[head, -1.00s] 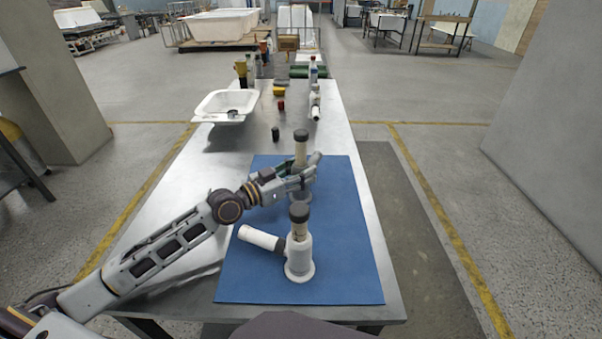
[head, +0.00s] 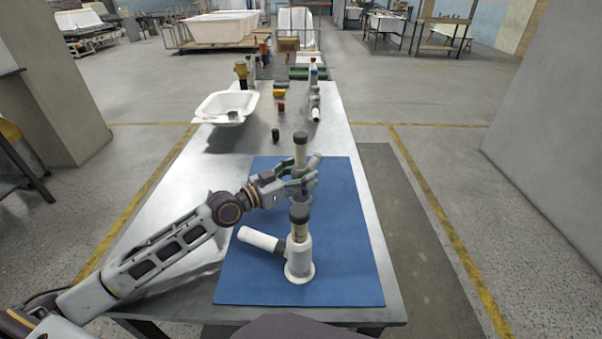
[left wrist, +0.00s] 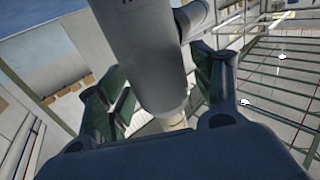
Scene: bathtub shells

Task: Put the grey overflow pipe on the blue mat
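The grey overflow pipe (head: 301,155) stands upright on the blue mat (head: 338,240), towards its far part. It has a dark cap, and a short side branch points up and right. My left gripper (head: 303,184) is around its body, with the fingers spread. The left wrist view shows the grey pipe body (left wrist: 150,55) between the two green-padded fingers (left wrist: 165,95), with narrow gaps at the sides. The pipe's base is partly hidden by the fingers and the nearer pipe. My right gripper is not in view.
A similar pale pipe (head: 299,257) stands upright close in front, its side branch pointing left. A white basin (head: 228,104), a small black piece (head: 275,135) and bottles (head: 314,75) stand farther along the metal table (head: 190,190). The mat's right part is clear.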

